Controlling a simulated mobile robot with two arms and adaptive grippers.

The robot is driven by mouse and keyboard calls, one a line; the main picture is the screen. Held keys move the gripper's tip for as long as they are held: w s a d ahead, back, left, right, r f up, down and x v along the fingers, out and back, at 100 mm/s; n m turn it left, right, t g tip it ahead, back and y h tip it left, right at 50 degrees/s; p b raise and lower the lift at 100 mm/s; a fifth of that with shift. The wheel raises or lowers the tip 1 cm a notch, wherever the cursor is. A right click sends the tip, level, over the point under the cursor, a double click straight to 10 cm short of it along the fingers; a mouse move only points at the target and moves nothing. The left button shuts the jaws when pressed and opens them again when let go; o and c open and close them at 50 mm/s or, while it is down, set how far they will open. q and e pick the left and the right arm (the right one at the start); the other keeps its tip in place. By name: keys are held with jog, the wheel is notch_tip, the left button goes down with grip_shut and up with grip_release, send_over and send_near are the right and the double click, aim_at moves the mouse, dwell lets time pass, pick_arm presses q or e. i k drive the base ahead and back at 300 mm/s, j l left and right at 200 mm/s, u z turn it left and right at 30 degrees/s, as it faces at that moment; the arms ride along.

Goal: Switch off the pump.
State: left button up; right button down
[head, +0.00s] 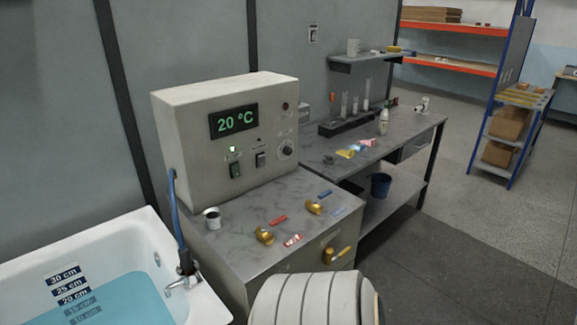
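A beige control box (185,125) stands on a grey metal cabinet. Its display (234,121) reads 20 °C in green. A round knob (286,150) is at the right. The labels are too small to read, so I cannot tell which switch is the pump's. No separate pump can be made out. Neither of my grippers is in view.
A white bathtub (135,245) with blue water (120,300) is at the left. Brass fittings (264,236) and small coloured tags lie on the cabinet top (245,207). A white ribbed cylinder (305,300) fills the bottom middle. A workbench (400,140) stands behind; floor at right is clear.

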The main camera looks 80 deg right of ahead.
aim_at(236, 174)
jog(key=z, duration=2.15)
jog(key=i+l+u, duration=0.1)
jog(key=l, duration=0.25)
jog(key=i+l+u, duration=0.1)
jog(key=l, duration=0.3)
jog(key=i+l+u, duration=0.15)
jog(key=l, duration=0.25)
